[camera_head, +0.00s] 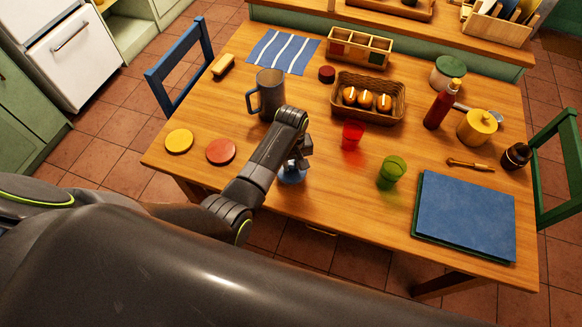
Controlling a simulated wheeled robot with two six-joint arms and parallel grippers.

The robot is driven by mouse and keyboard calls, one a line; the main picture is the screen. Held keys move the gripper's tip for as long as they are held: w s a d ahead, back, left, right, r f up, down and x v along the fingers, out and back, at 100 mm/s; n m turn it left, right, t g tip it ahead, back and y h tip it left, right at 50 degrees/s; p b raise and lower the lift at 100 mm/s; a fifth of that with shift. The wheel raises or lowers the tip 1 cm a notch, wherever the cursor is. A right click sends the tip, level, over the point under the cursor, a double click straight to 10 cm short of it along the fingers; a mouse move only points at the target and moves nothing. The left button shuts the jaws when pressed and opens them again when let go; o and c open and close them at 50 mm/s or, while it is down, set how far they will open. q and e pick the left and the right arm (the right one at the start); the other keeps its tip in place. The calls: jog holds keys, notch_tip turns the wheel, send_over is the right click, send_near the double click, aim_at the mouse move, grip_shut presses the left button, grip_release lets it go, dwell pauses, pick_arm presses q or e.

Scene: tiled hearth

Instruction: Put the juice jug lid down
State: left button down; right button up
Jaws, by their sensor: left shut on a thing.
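My left gripper (297,162) points down over the front part of the wooden table, left of the red cup. It is shut on a small blue round thing (292,176), which looks like the juice jug lid and is partly hidden by the gripper. I cannot tell whether the blue thing touches the table. The grey juice jug (270,93) with a side handle stands upright behind my left arm. My right gripper is not in view.
On the table (320,205), a red cup (352,134) and a green cup (391,171) stand to the right. A bread basket (372,84) is behind. Yellow (179,141) and red (220,151) discs lie left. A blue mat (465,212) is at front right.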

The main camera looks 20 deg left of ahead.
aim_at(291, 165)
pick_arm(q)
jog(key=shift+f, duration=1.5)
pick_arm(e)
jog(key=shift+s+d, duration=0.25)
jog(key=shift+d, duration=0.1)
pick_arm(q)
jog(key=shift+f, duration=0.2)
jog(key=c, duration=1.3)
grip_release()
jog(key=shift+o, duration=0.2)
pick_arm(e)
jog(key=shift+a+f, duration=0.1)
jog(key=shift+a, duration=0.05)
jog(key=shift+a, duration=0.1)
